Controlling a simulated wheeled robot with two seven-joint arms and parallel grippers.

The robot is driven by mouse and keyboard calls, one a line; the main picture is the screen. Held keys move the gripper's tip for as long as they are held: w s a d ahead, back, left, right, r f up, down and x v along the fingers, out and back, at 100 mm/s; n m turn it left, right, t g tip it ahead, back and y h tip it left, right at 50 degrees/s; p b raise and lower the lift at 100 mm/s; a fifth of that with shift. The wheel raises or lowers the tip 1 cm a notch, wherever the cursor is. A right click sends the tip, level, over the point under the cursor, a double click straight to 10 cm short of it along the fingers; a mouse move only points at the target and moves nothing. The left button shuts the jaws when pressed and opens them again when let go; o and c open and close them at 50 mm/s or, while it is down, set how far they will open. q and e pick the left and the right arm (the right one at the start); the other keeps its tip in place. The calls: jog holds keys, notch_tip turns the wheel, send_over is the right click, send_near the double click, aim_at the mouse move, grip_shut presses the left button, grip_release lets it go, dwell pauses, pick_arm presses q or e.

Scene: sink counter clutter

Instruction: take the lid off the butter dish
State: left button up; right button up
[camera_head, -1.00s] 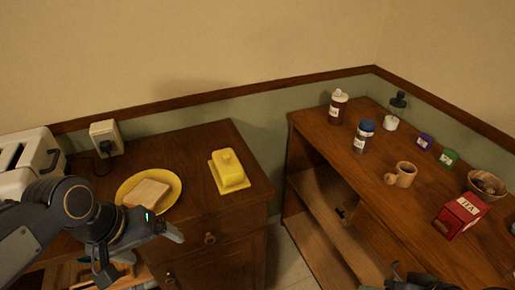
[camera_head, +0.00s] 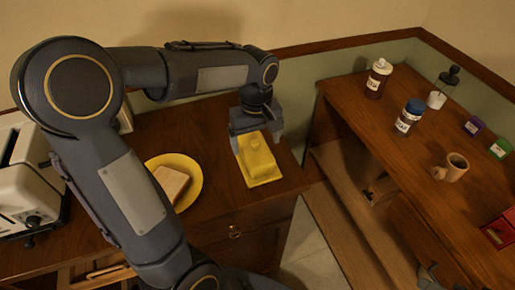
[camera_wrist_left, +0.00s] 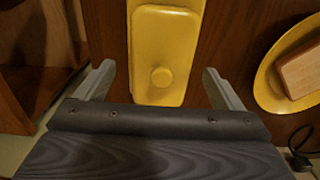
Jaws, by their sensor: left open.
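The yellow butter dish (camera_head: 266,181) stands on the left wooden counter with its yellow lid (camera_head: 258,162) on it. The lid has a small round knob, seen from above in the left wrist view (camera_wrist_left: 161,77). My left gripper (camera_head: 257,141) is open and points down over the dish's far end. In the left wrist view the open fingers (camera_wrist_left: 160,84) lie on either side of the lid near its knob, apart from it; their height is hard to tell.
A yellow plate with bread (camera_head: 195,184) is left of the dish, beside my left arm. A white toaster (camera_head: 28,185) stands farther left. Bottles, a mug (camera_head: 451,168) and small boxes stand on the right counter, across a gap.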

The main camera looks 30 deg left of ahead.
aim_at(255, 141)
pick_arm(q)
notch_tip(255, 141, down, 4)
jog(key=shift+a+r, duration=0.1)
jog(key=shift+r, duration=0.15)
jog(key=c, duration=1.1)
jog(key=shift+r, duration=0.1)
